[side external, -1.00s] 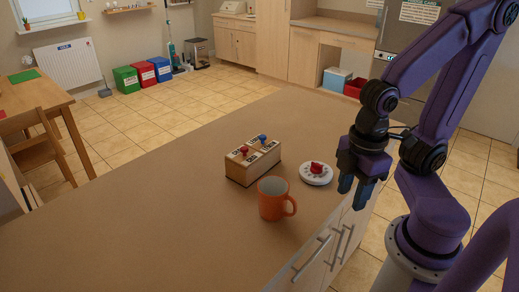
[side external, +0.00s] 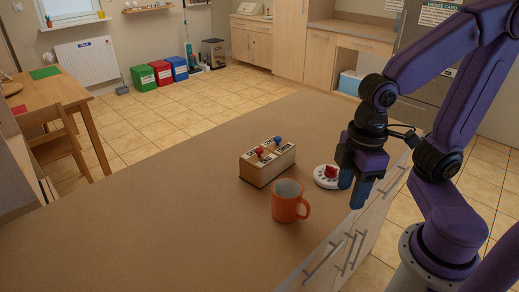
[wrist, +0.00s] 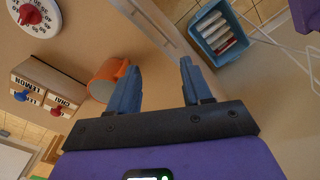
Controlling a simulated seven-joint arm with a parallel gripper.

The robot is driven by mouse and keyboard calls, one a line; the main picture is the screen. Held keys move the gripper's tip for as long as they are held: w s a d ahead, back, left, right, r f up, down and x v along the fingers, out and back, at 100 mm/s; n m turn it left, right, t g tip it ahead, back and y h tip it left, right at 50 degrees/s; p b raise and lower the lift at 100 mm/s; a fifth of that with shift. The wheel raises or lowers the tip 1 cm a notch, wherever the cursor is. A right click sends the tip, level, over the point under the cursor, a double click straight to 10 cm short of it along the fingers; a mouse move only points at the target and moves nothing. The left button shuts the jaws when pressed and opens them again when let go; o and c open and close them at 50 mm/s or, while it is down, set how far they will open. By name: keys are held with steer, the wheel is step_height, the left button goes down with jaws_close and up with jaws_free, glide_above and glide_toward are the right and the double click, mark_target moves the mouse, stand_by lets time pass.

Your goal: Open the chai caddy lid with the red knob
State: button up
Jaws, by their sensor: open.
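The caddy (side external: 267,165) is a light wooden box with two lids on the counter, one with a red knob (side external: 259,152) and one with a blue knob (side external: 278,141). Both lids look shut. In the wrist view the caddy (wrist: 42,90) is at the left. My gripper (side external: 351,196) is open and empty, right of the caddy near the counter's edge. Its fingers (wrist: 160,65) point away from the caddy in the wrist view.
An orange mug (side external: 287,203) stands in front of the caddy. A white dial with a red knob (side external: 329,173) lies between the caddy and my gripper, close to the fingers. The counter (side external: 150,220) is clear to the left. Cupboard handles (side external: 340,250) line its front.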

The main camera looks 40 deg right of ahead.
steer(key=w+a+r+m, duration=0.2)
steer(key=w+r+m, duration=0.1)
steer(key=w, duration=0.5)
step_height(320, 180, up, 6)
steer(key=m, duration=1.2)
glide_above(258, 149)
step_height(258, 149, down, 18)
steer(key=shift+s+d+r, duration=0.1)
jaws_close()
